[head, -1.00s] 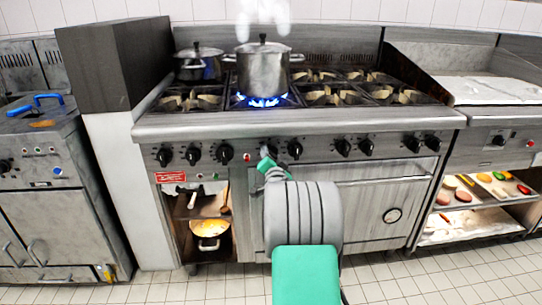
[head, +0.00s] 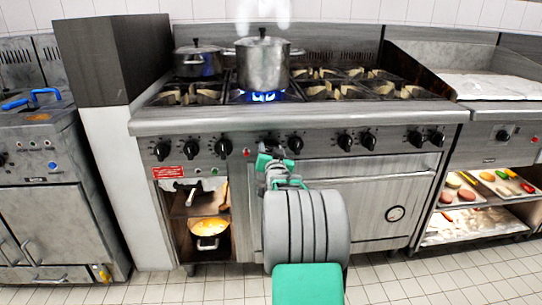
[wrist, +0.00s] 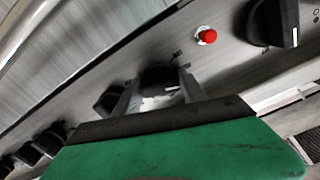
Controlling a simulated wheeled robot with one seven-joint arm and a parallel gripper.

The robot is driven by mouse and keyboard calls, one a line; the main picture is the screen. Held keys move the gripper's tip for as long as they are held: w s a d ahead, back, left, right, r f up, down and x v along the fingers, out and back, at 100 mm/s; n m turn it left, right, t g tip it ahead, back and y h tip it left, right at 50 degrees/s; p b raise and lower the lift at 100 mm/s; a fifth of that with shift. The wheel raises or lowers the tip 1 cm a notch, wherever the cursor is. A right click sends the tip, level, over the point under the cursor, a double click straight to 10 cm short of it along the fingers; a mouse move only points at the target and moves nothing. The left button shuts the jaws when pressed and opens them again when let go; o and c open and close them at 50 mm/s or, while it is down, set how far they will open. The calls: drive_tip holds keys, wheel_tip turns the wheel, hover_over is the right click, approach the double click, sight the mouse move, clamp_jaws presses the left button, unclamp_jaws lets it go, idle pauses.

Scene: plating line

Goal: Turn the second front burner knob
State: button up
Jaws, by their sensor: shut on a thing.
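The black burner knobs run in a row along the stove's front panel. The knob just right of the red button in the head view is the one at my gripper (head: 272,156); there my green wrist and fingers largely cover it. In the wrist view my two grey fingers (wrist: 160,92) are shut on this dark knob (wrist: 157,75), one on each side. A neighbouring knob (wrist: 108,99) lies close beside the left finger; it is the knob right of my gripper in the head view (head: 296,143). The held knob's pointer mark cannot be made out.
A steaming pot (head: 263,66) stands over a blue flame (head: 262,96). A lidded pot (head: 198,60) stands behind left. The red button (wrist: 207,36) is near my right finger. The stove's front rail (head: 330,120) juts out above the knobs. An open shelf holds an orange-filled pan (head: 208,227).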

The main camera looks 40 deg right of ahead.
drive_tip(key=n+b, duration=0.2)
drive_tip(key=n, duration=0.1)
drive_tip(key=n+b, duration=0.1)
drive_tip(key=shift+f+n, duration=0.25)
drive_tip(key=shift+n, duration=0.05)
drive_tip(key=shift+r+n+b, duration=0.1)
drive_tip(key=shift+n+b, duration=1.15)
drive_tip(key=shift+n, duration=0.65)
drive_tip(key=o, duration=1.3)
drive_tip(key=shift+r, duration=0.1)
drive_tip(key=p+v, duration=0.1)
drive_tip(key=v, duration=0.6)
drive_tip(key=shift+s+a+p, duration=0.2)
drive_tip(key=shift+s+p, duration=0.15)
drive_tip(key=shift+p, duration=0.05)
